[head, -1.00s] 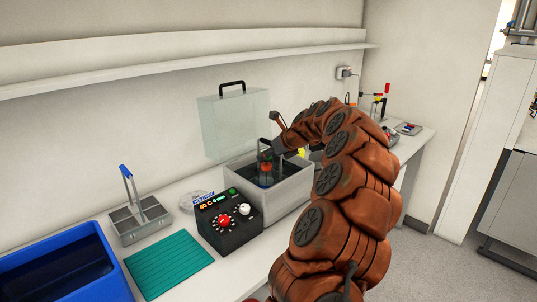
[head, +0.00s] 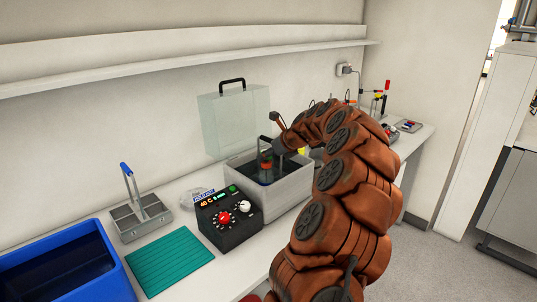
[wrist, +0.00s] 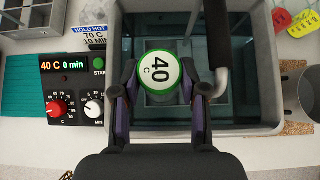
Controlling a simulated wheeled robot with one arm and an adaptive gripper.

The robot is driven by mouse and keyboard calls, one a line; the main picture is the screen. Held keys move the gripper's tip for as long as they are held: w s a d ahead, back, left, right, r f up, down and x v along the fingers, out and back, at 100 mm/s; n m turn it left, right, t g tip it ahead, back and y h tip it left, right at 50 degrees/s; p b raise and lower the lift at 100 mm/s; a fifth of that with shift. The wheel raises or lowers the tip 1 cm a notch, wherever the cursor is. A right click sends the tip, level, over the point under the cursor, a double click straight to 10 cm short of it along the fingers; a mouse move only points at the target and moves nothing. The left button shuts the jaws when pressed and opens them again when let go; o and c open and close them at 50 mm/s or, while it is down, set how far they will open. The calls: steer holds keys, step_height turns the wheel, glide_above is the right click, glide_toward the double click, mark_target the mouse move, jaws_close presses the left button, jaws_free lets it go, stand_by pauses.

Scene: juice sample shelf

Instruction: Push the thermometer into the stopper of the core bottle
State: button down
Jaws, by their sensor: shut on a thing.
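A round dial (wrist: 159,77) with a white face, a green rim and "40 C" on it shows in the wrist view; I take it for the thermometer's head. My gripper (wrist: 159,80) is shut on it, one finger at each side. The dial faces up over the water bath (wrist: 262,128). Its stem, the stopper and any bottle straight below are hidden by the dial. In the head view my gripper (head: 277,148) reaches into the bath beside a small orange-red thing (head: 265,161), too small to identify as the core bottle.
A dark upright handle (wrist: 218,50) stands close to the right of the fingers. The bath's control box (head: 228,217) is at its left front. A clear lid (head: 233,122) stands behind. A grey caddy (head: 140,217), teal mat (head: 168,260) and blue bin (head: 65,268) lie left.

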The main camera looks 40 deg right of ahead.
steer(key=c, duration=0.5)
jaws_free()
steer(key=shift+c, duration=0.2)
steer(key=v, duration=1.2)
